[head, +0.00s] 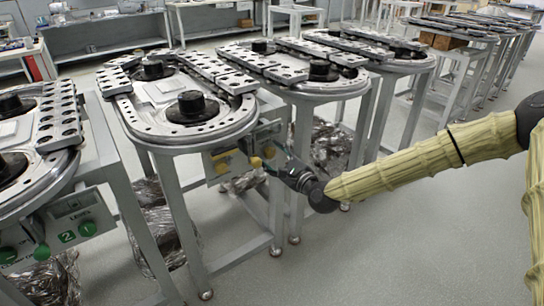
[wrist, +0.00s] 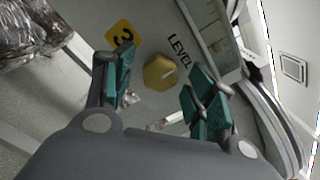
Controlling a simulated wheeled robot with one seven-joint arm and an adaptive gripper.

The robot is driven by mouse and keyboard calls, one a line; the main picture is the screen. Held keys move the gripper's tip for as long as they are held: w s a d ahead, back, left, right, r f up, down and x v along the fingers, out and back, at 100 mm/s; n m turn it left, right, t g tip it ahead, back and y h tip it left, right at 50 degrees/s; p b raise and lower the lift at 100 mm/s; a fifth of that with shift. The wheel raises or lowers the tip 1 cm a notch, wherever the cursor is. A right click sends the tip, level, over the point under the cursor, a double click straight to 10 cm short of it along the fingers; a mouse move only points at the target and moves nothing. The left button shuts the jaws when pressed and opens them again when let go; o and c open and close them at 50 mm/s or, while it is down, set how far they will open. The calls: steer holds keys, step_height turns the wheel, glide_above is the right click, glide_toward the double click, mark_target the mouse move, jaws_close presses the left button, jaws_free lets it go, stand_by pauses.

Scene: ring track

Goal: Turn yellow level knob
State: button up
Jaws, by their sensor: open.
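The yellow level knob (wrist: 160,72) is a faceted dial on a grey panel, between the yellow "3" label (wrist: 123,34) and the word LEVEL in the wrist view. My gripper (wrist: 163,80) is open, with one teal-padded finger on each side of the knob. Gaps show between the fingers and the knob, and I cannot tell the exact depth. In the head view, the yellow knob (head: 268,151) is on the control box under the middle ring track, and my gripper (head: 283,174) reaches it from the right, partly covering the box.
The ring track table (head: 192,137) stands above the box, its grey legs (head: 277,210) close to my gripper. A neighbouring station with green knobs (head: 86,228) is at left. Crumpled clear plastic (head: 155,213) lies under the tables. Open floor (head: 390,240) is at the right.

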steer(key=shift+w+a, duration=0.25)
steer(key=shift+w, duration=0.1)
